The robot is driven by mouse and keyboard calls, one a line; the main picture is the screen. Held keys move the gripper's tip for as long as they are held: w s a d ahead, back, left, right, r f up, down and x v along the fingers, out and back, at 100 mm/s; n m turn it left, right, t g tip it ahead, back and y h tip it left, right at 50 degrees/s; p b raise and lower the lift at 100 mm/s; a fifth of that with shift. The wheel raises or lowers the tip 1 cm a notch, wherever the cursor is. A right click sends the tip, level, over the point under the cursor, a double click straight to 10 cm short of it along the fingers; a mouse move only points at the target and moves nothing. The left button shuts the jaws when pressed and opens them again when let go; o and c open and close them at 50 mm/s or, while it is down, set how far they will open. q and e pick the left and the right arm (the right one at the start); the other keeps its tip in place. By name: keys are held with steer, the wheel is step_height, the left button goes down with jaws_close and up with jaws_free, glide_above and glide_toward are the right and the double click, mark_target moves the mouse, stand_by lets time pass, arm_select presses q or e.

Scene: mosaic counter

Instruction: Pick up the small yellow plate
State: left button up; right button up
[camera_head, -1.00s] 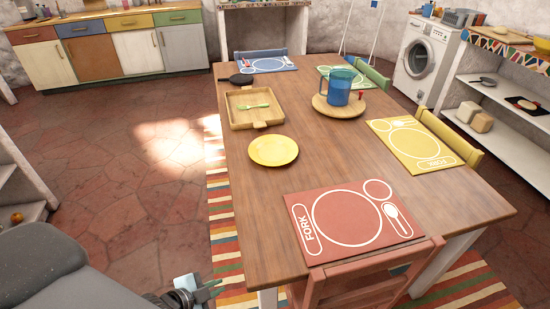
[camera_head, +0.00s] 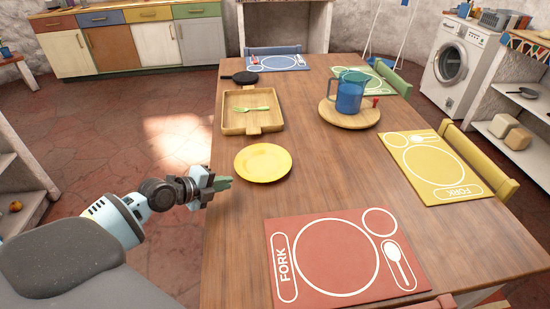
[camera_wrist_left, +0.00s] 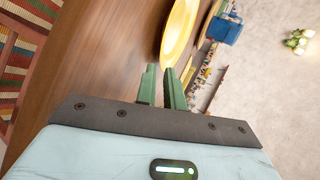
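The small yellow plate (camera_head: 263,163) lies flat on the wooden table near its left edge, between the tray and the red placemat. My left gripper (camera_head: 224,182) is just left of the plate, at the table's left edge, with its green fingers pointing toward the plate. In the left wrist view, the fingers (camera_wrist_left: 162,85) are a little apart with a narrow gap between them. The plate (camera_wrist_left: 179,38) shows edge-on just beyond the fingertips, and I cannot tell if they touch it. My right gripper is not in view.
A wooden tray (camera_head: 232,121) with a green fork (camera_head: 250,109) lies behind the plate. A blue jug (camera_head: 350,92) stands on a round board (camera_head: 328,116) at the back right. A red placemat (camera_head: 275,228) lies in front. The table's middle is clear.

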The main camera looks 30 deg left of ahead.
mark_target(245, 178)
arm_select(q)
steer(key=shift+w, duration=0.1)
steer(key=shift+w+f, duration=0.2)
steer(key=shift+w, duration=0.15)
steer(key=shift+w+d+f, duration=0.3)
steer(key=shift+w+f, duration=0.05)
steer(key=shift+w, duration=0.2)
steer(key=shift+w+f, duration=0.1)
steer(key=shift+w, duration=0.3)
steer(key=x, duration=0.3)
steer(key=shift+w+a, duration=0.1)
steer(key=shift+a, duration=0.05)
steer(key=shift+w+d+f, duration=0.2)
steer(key=shift+w+f, duration=0.1)
steer(key=shift+w, duration=0.2)
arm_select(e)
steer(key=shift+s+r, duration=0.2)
